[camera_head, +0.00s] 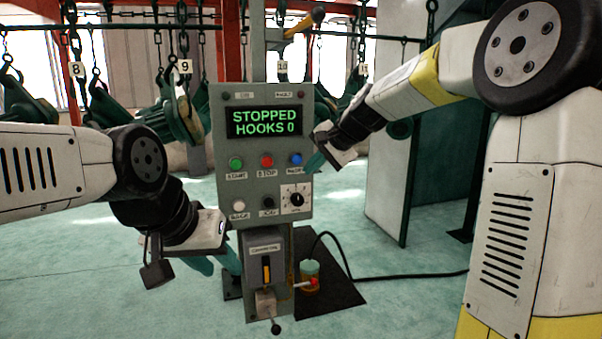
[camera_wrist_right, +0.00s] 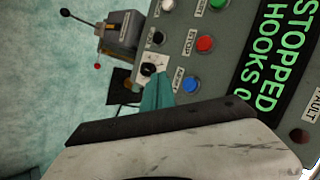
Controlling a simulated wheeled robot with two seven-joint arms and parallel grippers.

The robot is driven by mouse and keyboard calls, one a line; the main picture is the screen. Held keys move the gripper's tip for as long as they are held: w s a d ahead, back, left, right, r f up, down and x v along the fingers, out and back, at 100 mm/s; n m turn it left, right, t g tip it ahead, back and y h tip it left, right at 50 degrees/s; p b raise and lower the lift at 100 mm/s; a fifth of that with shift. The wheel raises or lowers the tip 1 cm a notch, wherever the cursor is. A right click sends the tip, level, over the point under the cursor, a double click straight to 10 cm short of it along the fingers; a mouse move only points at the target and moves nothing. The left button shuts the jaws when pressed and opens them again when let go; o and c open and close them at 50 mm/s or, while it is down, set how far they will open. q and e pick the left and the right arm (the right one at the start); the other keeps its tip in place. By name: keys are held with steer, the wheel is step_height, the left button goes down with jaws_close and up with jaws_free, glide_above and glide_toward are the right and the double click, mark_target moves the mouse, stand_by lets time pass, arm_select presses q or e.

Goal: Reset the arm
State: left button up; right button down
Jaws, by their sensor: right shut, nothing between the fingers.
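My left gripper (camera_head: 218,266) is in front of the lower left of a grey control panel (camera_head: 222,185), with its two teal fingers apart and nothing seen between them. My right gripper (camera_head: 313,164) is shut and empty, its teal fingertips close to the blue button (camera_head: 296,159) at the panel's right edge. In the right wrist view the shut fingertips (camera_wrist_right: 157,94) show between the blue button (camera_wrist_right: 190,84) and the dial (camera_wrist_right: 150,69). I cannot tell whether they touch the panel. The display (camera_head: 264,122) reads STOPPED, HOOKS 0.
A green START button (camera_head: 236,163) and red STOP button (camera_head: 266,160) are on the panel. A lever box (camera_head: 265,248) is below. A black cable (camera_head: 400,277) runs along the floor. Numbered hoists (camera_head: 182,115) hang behind. A grey-green cabinet (camera_head: 388,185) stands right.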

steer(key=s+d+f+n+h, duration=0.1)
steer(key=s+d, duration=0.3)
steer(key=s, duration=0.6)
steer(key=s+d+f+n+h, duration=0.1)
steer(key=s+d+f+n, duration=0.3)
steer(key=s, duration=0.7)
steer(key=s+d+f+n+g+h, duration=0.1)
steer(key=s+d, duration=0.3)
steer(key=s, duration=0.7)
steer(key=shift+d+f+n+h, duration=0.25)
steer(key=shift+f+n+h, duration=0.25)
steer(key=shift+f+n, duration=0.2)
steer(key=shift+s, duration=0.1)
